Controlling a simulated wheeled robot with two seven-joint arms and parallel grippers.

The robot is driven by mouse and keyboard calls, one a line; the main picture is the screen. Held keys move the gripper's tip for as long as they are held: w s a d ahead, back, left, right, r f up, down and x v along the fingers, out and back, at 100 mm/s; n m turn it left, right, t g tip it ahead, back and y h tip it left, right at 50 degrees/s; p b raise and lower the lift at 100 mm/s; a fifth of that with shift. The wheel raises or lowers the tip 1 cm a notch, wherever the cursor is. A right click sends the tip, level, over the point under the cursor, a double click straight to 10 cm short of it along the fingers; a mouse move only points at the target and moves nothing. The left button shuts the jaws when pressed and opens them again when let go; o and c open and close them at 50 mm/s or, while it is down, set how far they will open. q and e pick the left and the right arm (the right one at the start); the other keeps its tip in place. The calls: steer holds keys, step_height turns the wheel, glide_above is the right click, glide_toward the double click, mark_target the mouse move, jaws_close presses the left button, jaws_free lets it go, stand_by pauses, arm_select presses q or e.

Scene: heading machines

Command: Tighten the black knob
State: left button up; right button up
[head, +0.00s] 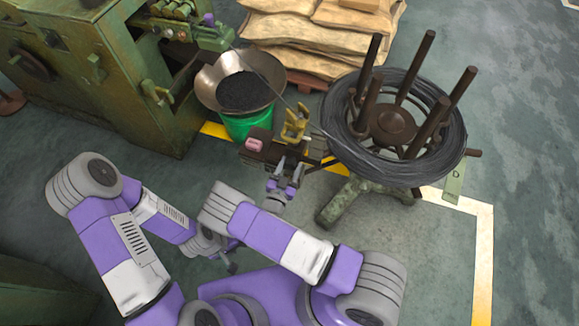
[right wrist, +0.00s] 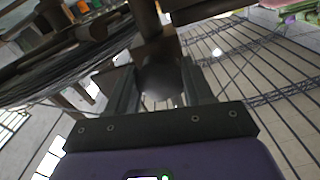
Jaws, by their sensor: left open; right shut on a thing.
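The black knob (right wrist: 160,80) is a dark rounded shape between the two fingers in the right wrist view, below a brown post. My right gripper (right wrist: 160,92) is shut on it, with one finger on each side. In the head view my right gripper (head: 279,166) is at the front of a small brown device (head: 263,150) with a pink part and a yellow bracket (head: 295,124). The knob cannot be made out there. My left gripper (head: 232,264) is open and low, apart from the device, near my base; its fingers show small.
A wire coil (head: 345,145) on a reel with upright brown posts stands right of the device. A metal bowl (head: 218,82) on a green bucket (head: 245,122) is behind it. A green machine (head: 100,85) is at left, sacks (head: 320,45) at the back. Floor is clear at right.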

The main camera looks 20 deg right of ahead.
steer(key=shift+f, duration=0.1)
arm_select(q)
steer(key=shift+r, duration=0.2)
arm_select(e)
steer(key=shift+a+m, duration=0.1)
steer(key=shift+m, duration=1)
steer(key=o, duration=1)
